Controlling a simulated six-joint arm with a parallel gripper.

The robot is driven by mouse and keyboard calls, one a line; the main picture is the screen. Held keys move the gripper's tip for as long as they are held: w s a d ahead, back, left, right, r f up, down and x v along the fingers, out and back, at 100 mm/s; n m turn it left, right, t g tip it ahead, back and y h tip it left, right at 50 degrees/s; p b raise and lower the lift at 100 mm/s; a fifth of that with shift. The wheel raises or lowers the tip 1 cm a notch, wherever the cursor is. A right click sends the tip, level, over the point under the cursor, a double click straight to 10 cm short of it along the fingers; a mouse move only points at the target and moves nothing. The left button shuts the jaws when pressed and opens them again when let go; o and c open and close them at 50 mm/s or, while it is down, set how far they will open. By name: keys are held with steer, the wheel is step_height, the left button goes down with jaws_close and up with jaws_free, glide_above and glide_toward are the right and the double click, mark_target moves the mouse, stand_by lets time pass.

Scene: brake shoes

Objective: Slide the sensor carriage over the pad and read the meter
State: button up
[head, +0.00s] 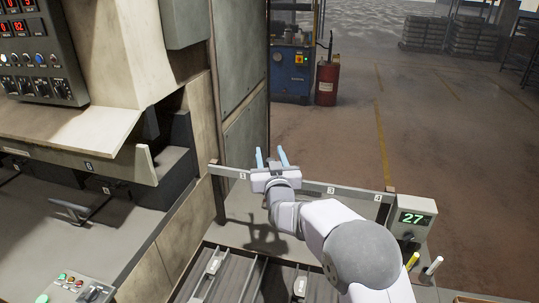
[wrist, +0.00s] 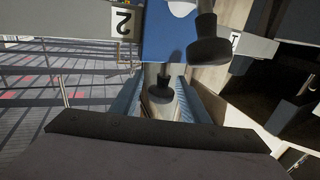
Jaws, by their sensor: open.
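The rail (head: 315,185) crosses the bench with numbered labels. The meter (head: 406,232) at its right end shows a green 27. My gripper (head: 272,156) is open, its blue fingers spread across the rail near the left labels. In the wrist view my gripper (wrist: 158,98) has a dark knob-like end (wrist: 160,92) on a pale stem visible between its fingers; contact cannot be told. A blue block (wrist: 168,38), possibly the sensor carriage, shows between labels 2 and 1. A larger dark knob (wrist: 210,50) is beside it. In the head view my gripper hides this spot. I cannot make out the pad.
A large grey machine (head: 100,60) with a control panel stands at the left. Metal channels (head: 208,275) lie on the bench below the rail. Yellow and white markers (head: 412,262) stand below the meter. Open floor, a blue cabinet (head: 290,75) and a red cylinder (head: 327,82) lie beyond.

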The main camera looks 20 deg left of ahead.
steer(key=b+v, duration=0.2)
steer(key=v, duration=0.4)
steer(key=shift+s+b, duration=0.15)
steer(key=shift+b, duration=0.15)
steer(key=shift+d, duration=0.1)
steer(key=w+d+r+t+h+b, duration=0.2)
steer(key=d+r+b, duration=0.1)
steer(key=d+r, duration=0.3)
steer(key=s+d+f+g+h+p, duration=0.1)
steer(key=s+d+f+g, duration=0.25)
steer(key=d+f, duration=0.3)
steer(key=s+d+f+g+h+p, duration=0.1)
steer(key=s+d+f+g, duration=0.3)
steer(key=f, duration=0.4)
steer(key=s+d+f+m+g+h, duration=0.1)
steer(key=s+d+f+g, duration=0.2)
steer(key=s, duration=0.7)
steer(key=s+d+f+m+g+h+p, duration=0.1)
steer(key=s+d+f+m+g, duration=0.1)
steer(key=s+d+f+g, duration=0.2)
steer(key=s+d+f+m+g, duration=0.1)
steer(key=s+d+f+g, duration=0.3)
steer(key=s+d, duration=0.5)
steer(key=s+f, duration=0.1)
steer(key=s, duration=0.5)
steer(key=shift+s+f+h+p, duration=0.25)
steer(key=shift+s+h+p, duration=0.05)
steer(key=shift+s+h, duration=0.1)
